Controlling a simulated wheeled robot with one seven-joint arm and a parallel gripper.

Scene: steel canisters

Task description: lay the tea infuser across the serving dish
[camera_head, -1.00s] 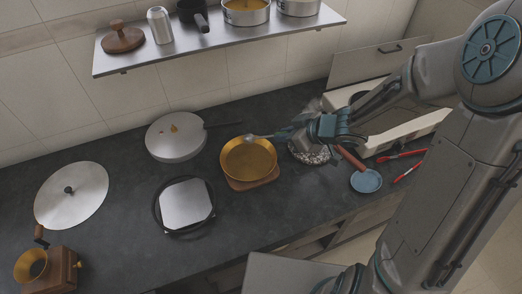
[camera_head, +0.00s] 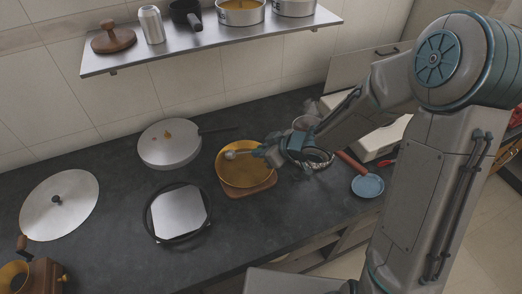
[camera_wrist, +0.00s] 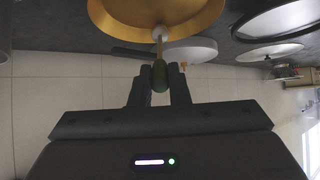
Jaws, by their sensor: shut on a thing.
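The serving dish appears to be the gold round dish (camera_head: 243,174) on a wooden board in the head view. It also shows at the top of the wrist view (camera_wrist: 112,27). My gripper (camera_head: 260,152) is at the dish's right edge. The tea infuser (camera_head: 231,154) has a small grey round head, which appears over the dish's inside. In the wrist view, my gripper (camera_wrist: 160,72) is shut on the infuser's dark green handle (camera_wrist: 160,80), and its thin stem points toward the dish. I cannot tell whether the infuser touches the rim.
A grey lidded pan (camera_head: 165,150) stands behind left, and a black pan with a square silver plate (camera_head: 179,212) front left. A dark-rimmed bowl (camera_head: 318,165) is partly hidden by my arm. A small blue pan (camera_head: 367,186) lies right. A shelf (camera_head: 180,49) hangs above.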

